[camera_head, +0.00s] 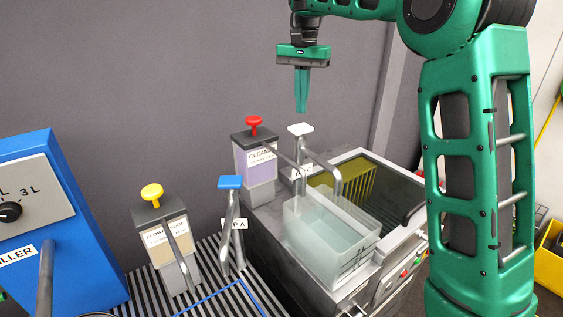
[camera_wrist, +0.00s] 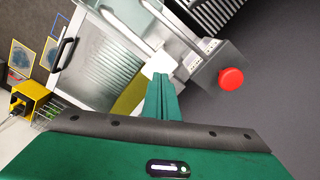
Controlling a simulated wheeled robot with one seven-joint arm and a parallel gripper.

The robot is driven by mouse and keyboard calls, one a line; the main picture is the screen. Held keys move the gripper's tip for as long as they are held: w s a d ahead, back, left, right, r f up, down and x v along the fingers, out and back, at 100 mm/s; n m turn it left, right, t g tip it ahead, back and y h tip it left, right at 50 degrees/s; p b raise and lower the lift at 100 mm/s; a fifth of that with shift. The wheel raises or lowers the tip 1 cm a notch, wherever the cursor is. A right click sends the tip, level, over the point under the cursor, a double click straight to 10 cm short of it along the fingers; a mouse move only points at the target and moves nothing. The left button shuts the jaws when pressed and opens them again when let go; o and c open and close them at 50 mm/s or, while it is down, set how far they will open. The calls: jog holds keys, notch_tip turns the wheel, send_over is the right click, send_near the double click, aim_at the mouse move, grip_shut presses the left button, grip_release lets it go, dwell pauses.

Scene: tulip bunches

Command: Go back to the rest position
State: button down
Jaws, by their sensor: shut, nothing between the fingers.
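My gripper (camera_head: 302,108) hangs pointing down in the air above the sink area, its green fingers shut together with nothing between them. In the wrist view my gripper (camera_wrist: 161,80) shows its fingers pressed together. Below it in the head view are the cleaner dispenser (camera_head: 260,160) with a red knob (camera_head: 254,121) and a tap with a white handle (camera_head: 300,129). The red knob also shows in the wrist view (camera_wrist: 231,78), to the right of the fingertips and apart from them.
A clear container (camera_head: 330,236) with liquid stands below the taps. A flower food dispenser (camera_head: 163,240) with a yellow knob (camera_head: 152,192) and a blue-handled tap (camera_head: 230,183) stand on the striped grate. A blue filler machine (camera_head: 85,210) is at left.

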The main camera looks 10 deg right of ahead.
jog(key=s+d+f, duration=0.2)
jog(key=s+d, duration=0.6)
jog(key=s, duration=0.2)
jog(key=s+d+f, duration=0.3)
jog(key=s+d, duration=0.4)
jog(key=s, duration=0.2)
jog(key=s+d+f, duration=0.1)
jog(key=s+f, duration=0.3)
jog(key=s, duration=0.4)
jog(key=s+d+f, duration=0.1)
jog(key=s+f, duration=0.3)
jog(key=s, duration=0.3)
jog(key=s+d+f+n, duration=0.1)
jog(key=s+f, duration=0.3)
jog(key=s, duration=0.4)
jog(key=shift+s+f, duration=0.3)
jog(key=shift+f, duration=0.1)
jog(key=shift+w+f, duration=0.2)
jog(key=shift+w, duration=0.45)
